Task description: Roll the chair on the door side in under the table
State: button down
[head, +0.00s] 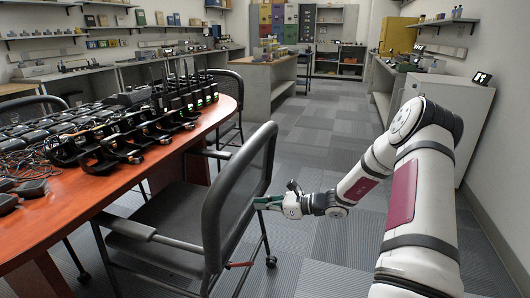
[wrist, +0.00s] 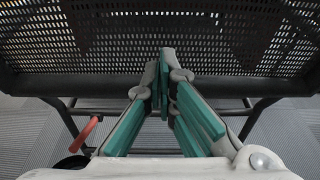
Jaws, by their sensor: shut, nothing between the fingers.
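A dark chair (head: 240,185) with a mesh back and armrests stands at the right edge of the red-brown table (head: 120,205). Its seat (head: 175,215) reaches toward the table edge, and its back faces my arm. No door shows, so I cannot tell which chair is on the door side. My gripper (head: 262,203) is shut and empty, just behind the lower part of the chair's back. In the wrist view its green-padded fingers (wrist: 165,60) point at the bottom of the perforated chair back (wrist: 200,35). I cannot tell whether they touch it.
Another dark chair (head: 232,112) stands farther along the table, and one more (head: 35,108) is behind it at the left. Radios (head: 130,130) crowd the tabletop. A white cabinet (head: 450,110) stands along the right wall. Carpet floor (head: 315,140) is open in the aisle.

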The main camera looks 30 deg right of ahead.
jog(key=r+x, duration=0.1)
jog(key=x, duration=0.6)
jog(key=shift+r, duration=0.35)
jog(key=shift+w+a, duration=0.1)
jog(key=r+b+x, duration=0.1)
jog(key=x, duration=0.5)
jog(key=shift+w+a+r, duration=0.2)
jog(key=shift+w+a, duration=0.1)
jog(key=shift+w, duration=0.2)
dwell(0.3)
jog(key=shift+r+x, duration=0.5)
jog(key=shift+x, duration=1.5)
jog(key=shift+f+p+v, duration=0.15)
jog(key=shift+f+v, duration=0.1)
jog(key=shift+v, duration=0.7)
jog(key=shift+f+p+v, duration=0.15)
jog(key=shift+f+v, duration=0.05)
jog(key=shift+v, duration=0.75)
jog(key=shift+f+p+v, duration=0.15)
jog(key=shift+f+v, duration=0.1)
jog(key=shift+v, duration=0.7)
jog(key=shift+s+d, duration=0.15)
